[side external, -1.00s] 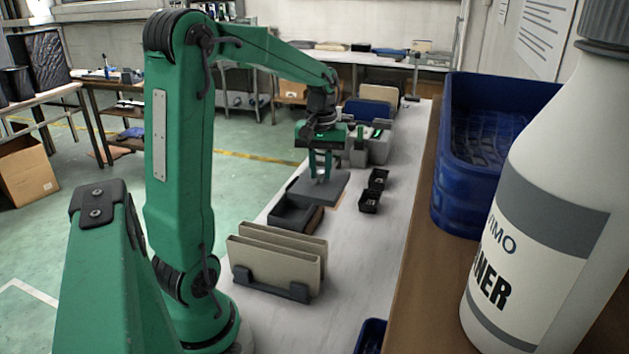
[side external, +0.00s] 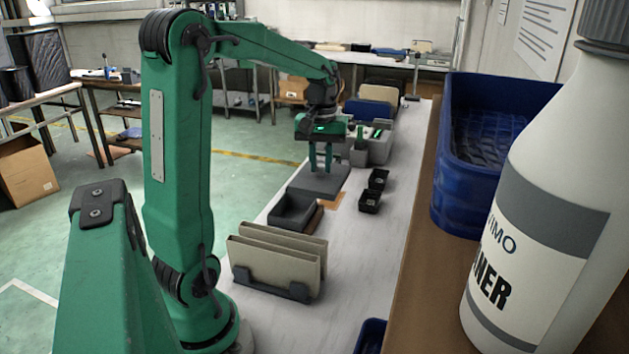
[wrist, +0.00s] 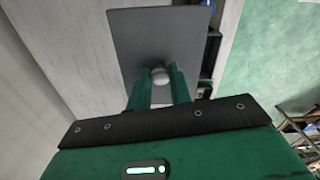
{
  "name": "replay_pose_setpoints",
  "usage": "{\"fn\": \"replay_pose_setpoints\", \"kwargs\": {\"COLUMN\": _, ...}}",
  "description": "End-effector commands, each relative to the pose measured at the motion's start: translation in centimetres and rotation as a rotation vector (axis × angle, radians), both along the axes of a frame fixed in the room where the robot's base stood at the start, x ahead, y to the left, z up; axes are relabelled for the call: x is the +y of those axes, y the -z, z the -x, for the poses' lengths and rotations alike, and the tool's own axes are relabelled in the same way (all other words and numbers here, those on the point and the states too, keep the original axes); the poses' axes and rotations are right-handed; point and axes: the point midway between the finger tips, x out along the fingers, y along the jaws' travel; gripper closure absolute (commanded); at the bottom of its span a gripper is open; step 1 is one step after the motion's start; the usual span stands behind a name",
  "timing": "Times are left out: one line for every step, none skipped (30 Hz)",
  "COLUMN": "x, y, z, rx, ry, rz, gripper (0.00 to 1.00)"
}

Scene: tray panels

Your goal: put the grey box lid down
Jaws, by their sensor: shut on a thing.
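The grey box lid (side external: 335,185) is a flat dark grey plate. It hangs level or nearly so below my gripper (side external: 321,171), just beyond the open grey box (side external: 294,212) in the side view. An orange-brown patch (side external: 336,202) on the bench shows partly beside the lid.
Two small black bins (side external: 370,200) stand right of the lid. A rack with beige panels (side external: 275,262) stands nearer on the white bench (side external: 365,265). A grey holder (side external: 372,150) stands behind my gripper. A blue crate (side external: 455,200) and a white bottle (side external: 535,210) are at the right.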

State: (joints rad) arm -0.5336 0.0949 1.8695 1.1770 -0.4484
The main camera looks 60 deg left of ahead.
Motion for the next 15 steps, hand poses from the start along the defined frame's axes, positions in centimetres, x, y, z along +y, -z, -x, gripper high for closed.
{"fn": "replay_pose_setpoints", "kwargs": {"x": -0.1, "y": 0.1, "z": -0.1, "rx": 0.0, "ry": 0.001, "rz": 0.0, "gripper": 1.0}}
{"fn": "replay_pose_setpoints", "kwargs": {"x": -0.2, "y": 0.1, "z": -0.2, "rx": 0.0, "ry": 0.001, "rz": 0.0, "gripper": 1.0}}
{"fn": "replay_pose_setpoints", "kwargs": {"x": -0.3, "y": 0.2, "z": -0.3, "rx": 0.001, "ry": 0.002, "rz": 0.001, "gripper": 1.0}}
{"fn": "replay_pose_setpoints", "kwargs": {"x": -0.5, "y": 0.3, "z": -0.5, "rx": 0.001, "ry": 0.003, "rz": 0.001, "gripper": 1.0}}
{"fn": "replay_pose_setpoints", "kwargs": {"x": -0.6, "y": 0.5, "z": -0.6, "rx": 0.001, "ry": 0.003, "rz": 0.001, "gripper": 1.0}}
{"fn": "replay_pose_setpoints", "kwargs": {"x": -0.9, "y": 0.7, "z": -0.9, "rx": 0.001, "ry": 0.004, "rz": 0.001, "gripper": 1.0}}
{"fn": "replay_pose_setpoints", "kwargs": {"x": -1.2, "y": 0.9, "z": -1.2, "rx": 0.001, "ry": 0.004, "rz": 0.001, "gripper": 1.0}}
{"fn": "replay_pose_setpoints", "kwargs": {"x": -1.5, "y": 1.1, "z": -1.4, "rx": 0.001, "ry": 0.005, "rz": 0.0, "gripper": 1.0}}
{"fn": "replay_pose_setpoints", "kwargs": {"x": -2.0, "y": 1.4, "z": -1.8, "rx": 0.002, "ry": 0.005, "rz": 0.002, "gripper": 1.0}}
{"fn": "replay_pose_setpoints", "kwargs": {"x": -2.4, "y": 1.7, "z": -2.2, "rx": 0.003, "ry": 0.006, "rz": 0.001, "gripper": 1.0}}
{"fn": "replay_pose_setpoints", "kwargs": {"x": -2.9, "y": 2.0, "z": -2.5, "rx": 0.002, "ry": 0.007, "rz": 0.001, "gripper": 1.0}}
{"fn": "replay_pose_setpoints", "kwargs": {"x": -3.5, "y": 2.4, "z": -3.1, "rx": 0.002, "ry": 0.007, "rz": 0.001, "gripper": 1.0}}
{"fn": "replay_pose_setpoints", "kwargs": {"x": -4.0, "y": 2.8, "z": -3.4, "rx": 0.003, "ry": 0.007, "rz": 0.001, "gripper": 1.0}}
{"fn": "replay_pose_setpoints", "kwargs": {"x": -4.6, "y": 3.1, "z": -3.8, "rx": 0.003, "ry": 0.007, "rz": 0.001, "gripper": 1.0}}
{"fn": "replay_pose_setpoints", "kwargs": {"x": -5.3, "y": 3.6, "z": -4.3, "rx": 0.003, "ry": 0.008, "rz": 0.001, "gripper": 1.0}}
